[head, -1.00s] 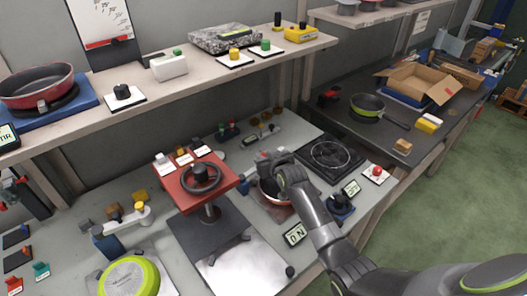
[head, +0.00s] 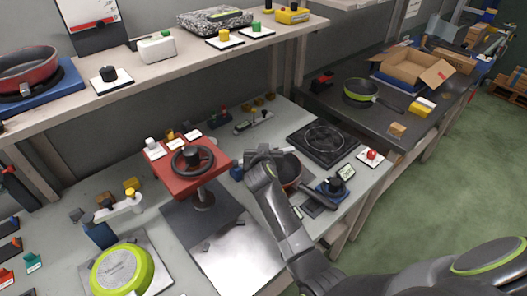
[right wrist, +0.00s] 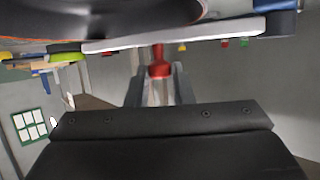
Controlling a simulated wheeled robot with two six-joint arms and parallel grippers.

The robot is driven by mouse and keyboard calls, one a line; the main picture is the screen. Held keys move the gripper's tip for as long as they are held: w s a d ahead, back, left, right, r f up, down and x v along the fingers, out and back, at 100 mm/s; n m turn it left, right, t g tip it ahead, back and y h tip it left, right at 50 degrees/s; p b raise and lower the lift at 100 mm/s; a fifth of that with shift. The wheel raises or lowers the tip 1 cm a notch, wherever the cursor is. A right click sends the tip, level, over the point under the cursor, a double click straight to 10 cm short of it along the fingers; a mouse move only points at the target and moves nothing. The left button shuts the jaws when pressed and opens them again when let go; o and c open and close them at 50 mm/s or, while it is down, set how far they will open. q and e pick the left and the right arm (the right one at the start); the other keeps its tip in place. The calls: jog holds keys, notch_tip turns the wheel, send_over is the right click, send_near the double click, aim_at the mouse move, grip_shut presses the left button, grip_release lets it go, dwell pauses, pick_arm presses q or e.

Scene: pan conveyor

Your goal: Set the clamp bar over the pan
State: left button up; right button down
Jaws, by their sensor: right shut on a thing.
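My right gripper (head: 258,158) is low over the worktable, just left of the visible part of the pan. In the right wrist view its fingers (right wrist: 159,88) are shut on a red grip (right wrist: 159,62). The grip meets a pale bar (right wrist: 200,34), apparently the clamp bar, with a blue part (right wrist: 280,22) at one end. The dark pan (head: 291,168) has a reddish rim and is partly covered by my gripper and forearm. Its dark body and orange rim also fill the top of the wrist view (right wrist: 120,14). Whether bar and pan touch is unclear. My left gripper is out of view.
A red stand with a black handwheel (head: 190,160) stands left of my gripper. A black hob (head: 323,142) lies behind and right of the pan. A dark blue knob unit (head: 331,188) sits close on its right. A green pan (head: 121,270) lies front left.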

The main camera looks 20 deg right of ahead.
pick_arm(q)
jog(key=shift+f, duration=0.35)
pick_arm(e)
jog(key=shift+s+m+g, duration=0.15)
jog(key=shift+m+g, duration=0.15)
jog(key=c, duration=1.3)
grip_release()
jog(key=shift+h, duration=0.3)
jog(key=shift+o, duration=0.2)
